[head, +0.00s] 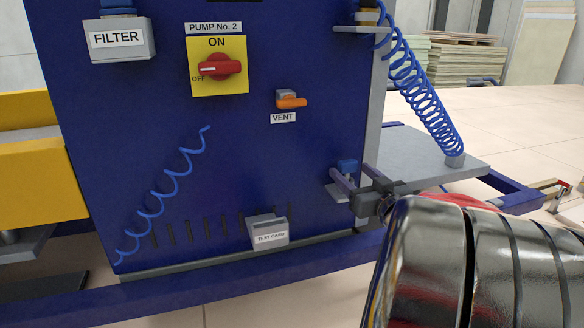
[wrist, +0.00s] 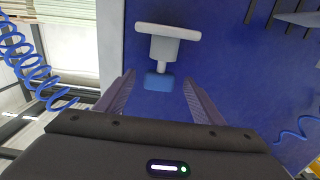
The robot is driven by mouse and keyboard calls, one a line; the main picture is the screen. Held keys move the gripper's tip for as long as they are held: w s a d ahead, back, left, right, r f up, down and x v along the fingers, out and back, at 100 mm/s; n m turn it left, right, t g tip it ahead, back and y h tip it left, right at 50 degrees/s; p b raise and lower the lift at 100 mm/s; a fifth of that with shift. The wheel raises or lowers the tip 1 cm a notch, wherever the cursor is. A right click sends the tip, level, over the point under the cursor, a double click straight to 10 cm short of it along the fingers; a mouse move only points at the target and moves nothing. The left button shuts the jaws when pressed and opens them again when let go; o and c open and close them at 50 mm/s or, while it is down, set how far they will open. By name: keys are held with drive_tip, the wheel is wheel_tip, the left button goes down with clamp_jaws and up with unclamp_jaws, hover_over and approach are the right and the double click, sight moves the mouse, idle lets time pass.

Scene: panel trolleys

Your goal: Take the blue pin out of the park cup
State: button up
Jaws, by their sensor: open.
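In the head view the blue pin (head: 348,165) is low near the panel's right edge, partly behind my fingers. My gripper (wrist: 158,77) is open, with one finger on each side of the blue top and a visible gap to each. In the head view my gripper (head: 342,183) reaches in from the right and hides most of the cup.
The blue panel (head: 240,130) carries a red rotary switch (head: 219,67), an orange vent handle (head: 291,102), a filter box (head: 118,39) and a test card holder (head: 268,233). A blue coiled hose (head: 420,90) runs down to a grey platform (head: 405,150) behind my arm.

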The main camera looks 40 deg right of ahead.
sight(350, 171)
drive_tip(key=shift+x, duration=1.75)
drive_tip(key=shift+c, duration=0.5)
drive_tip(key=c, duration=1.1)
